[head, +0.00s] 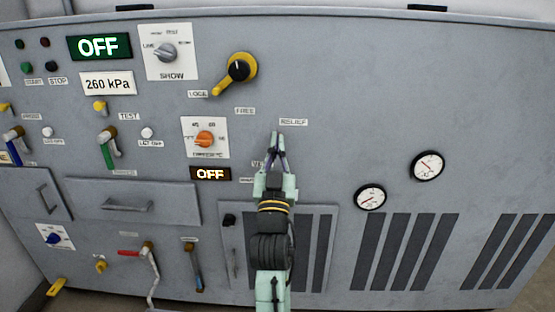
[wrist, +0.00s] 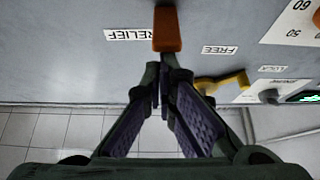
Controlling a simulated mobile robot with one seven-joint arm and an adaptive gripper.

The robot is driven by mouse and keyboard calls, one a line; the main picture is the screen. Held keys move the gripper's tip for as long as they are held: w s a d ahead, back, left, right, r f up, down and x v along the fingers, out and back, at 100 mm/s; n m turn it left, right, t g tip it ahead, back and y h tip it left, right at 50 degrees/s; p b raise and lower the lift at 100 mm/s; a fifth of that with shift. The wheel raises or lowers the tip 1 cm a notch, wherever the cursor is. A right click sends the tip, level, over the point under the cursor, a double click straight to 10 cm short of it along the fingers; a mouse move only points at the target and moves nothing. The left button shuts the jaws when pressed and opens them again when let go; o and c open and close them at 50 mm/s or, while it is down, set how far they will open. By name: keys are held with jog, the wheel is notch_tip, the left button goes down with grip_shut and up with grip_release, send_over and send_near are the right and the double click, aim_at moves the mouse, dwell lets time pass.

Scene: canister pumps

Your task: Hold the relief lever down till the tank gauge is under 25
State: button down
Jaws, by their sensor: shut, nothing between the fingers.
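The relief lever shows in the wrist view as an orange bar (wrist: 167,30) beside the upside-down RELIEF label (wrist: 140,34). In the head view the RELIEF label (head: 293,122) is just above my gripper (head: 277,137), which hides the lever. My gripper (wrist: 163,82) is shut and empty, its fingertips right at the lever's near end. I cannot tell whether they touch it. Two round dial gauges sit at the right, one lower (head: 370,197) and one higher (head: 427,166). Their numbers are too small to read, and I cannot tell which is the tank gauge.
A yellow lock lever with a black knob (head: 238,68) is up and left of my gripper. An orange dial (head: 204,139) and a dark OFF display (head: 210,174) are close on the left. A plate (head: 108,83) reads 260 kPa. The panel right of my gripper is mostly clear.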

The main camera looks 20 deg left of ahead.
jog(key=f+t+b, duration=0.1)
jog(key=t+b, duration=0.1)
jog(key=b, duration=0.4)
jog(key=shift+f+y, duration=0.3)
jog(key=shift+f, duration=0.05)
dwell(7.0)
